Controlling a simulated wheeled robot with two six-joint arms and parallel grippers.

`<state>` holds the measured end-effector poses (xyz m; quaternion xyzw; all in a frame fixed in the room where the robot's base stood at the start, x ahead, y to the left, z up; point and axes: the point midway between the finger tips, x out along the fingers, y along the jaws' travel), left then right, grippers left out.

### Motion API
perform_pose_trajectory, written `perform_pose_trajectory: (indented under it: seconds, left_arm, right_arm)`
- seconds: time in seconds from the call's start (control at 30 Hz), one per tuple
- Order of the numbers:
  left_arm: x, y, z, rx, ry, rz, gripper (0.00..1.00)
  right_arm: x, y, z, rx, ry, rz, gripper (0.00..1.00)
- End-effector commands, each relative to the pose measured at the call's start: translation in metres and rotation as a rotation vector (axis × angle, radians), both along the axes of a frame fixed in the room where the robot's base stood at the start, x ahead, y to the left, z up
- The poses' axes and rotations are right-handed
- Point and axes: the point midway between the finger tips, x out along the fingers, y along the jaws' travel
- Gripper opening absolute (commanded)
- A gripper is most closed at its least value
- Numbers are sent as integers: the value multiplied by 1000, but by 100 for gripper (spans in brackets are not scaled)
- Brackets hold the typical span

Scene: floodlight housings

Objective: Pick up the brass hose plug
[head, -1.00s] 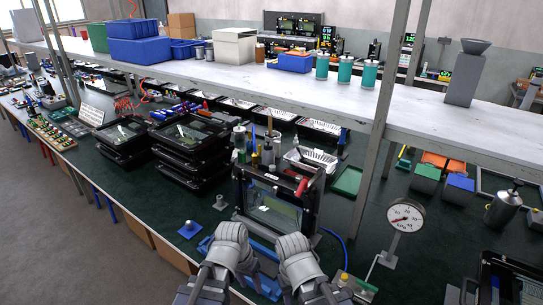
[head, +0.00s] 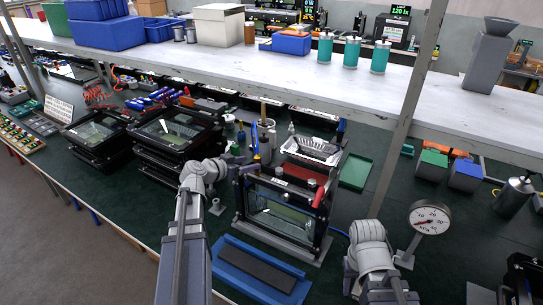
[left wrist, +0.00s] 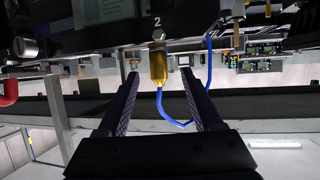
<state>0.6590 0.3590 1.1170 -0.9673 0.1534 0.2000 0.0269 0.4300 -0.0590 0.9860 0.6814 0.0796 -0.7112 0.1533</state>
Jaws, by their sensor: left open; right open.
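In the left wrist view, the brass hose plug (left wrist: 158,66) sits under a dark housing, below a "2" mark, with a blue hose (left wrist: 172,121) looping from its lower end. My left gripper (left wrist: 159,76) is open. Its two dark fingers point at the plug, one on each side in the picture; I see no contact. In the head view, my left arm reaches to the left side of the black framed housing (head: 282,212), and the plug is not visible there. My right arm shows at the lower right of the head view, but its gripper does not.
A blue tray with a dark mat (head: 258,268) lies before the housing. A pressure gauge (head: 430,218) stands to the right. Stacked black housings (head: 172,130) are to the left. A shelf post (head: 400,125) rises behind. Dark bench top is clear at left front.

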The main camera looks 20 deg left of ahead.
Motion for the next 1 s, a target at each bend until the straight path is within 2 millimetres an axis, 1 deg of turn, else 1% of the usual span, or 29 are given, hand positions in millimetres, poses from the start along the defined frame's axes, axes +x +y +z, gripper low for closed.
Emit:
perform_pose_trajectory:
  seconds: [0.03, 0.17, 0.27, 0.5, 0.67, 0.73, 0.87, 0.97, 1.0]
  left_arm:
    - [0, 5, 2, 1, -9, 8, 68]
    - [0, 9, 3, 4, -18, 14, 68]
    - [3, 8, 2, 4, -17, 13, 68]
    - [23, 1, -7, 4, -17, 11, 68]
    - [25, -1, -7, 4, -16, 12, 68]
    - [28, -3, -8, 4, -16, 12, 68]
    - [41, -10, -11, 4, -16, 10, 68]
    - [54, -18, -14, 3, -16, 9, 68]
    - [60, -19, -18, 3, -16, 11, 68]
  right_arm:
    - [0, 0, 0, 0, 0, 0, 50]
    - [0, 0, 0, 0, 0, 0, 50]
    - [0, 0, -1, 0, 0, 0, 50]
    - [0, 0, -10, 0, 0, 0, 50]
    - [0, 0, -10, 0, 0, -1, 50]
    - [0, 0, -11, 0, 0, -1, 50]
    - [0, 0, -14, 0, 0, -1, 50]
    - [0, 0, -17, 0, 0, -1, 50]
    - [0, 0, -21, 0, 0, -1, 50]
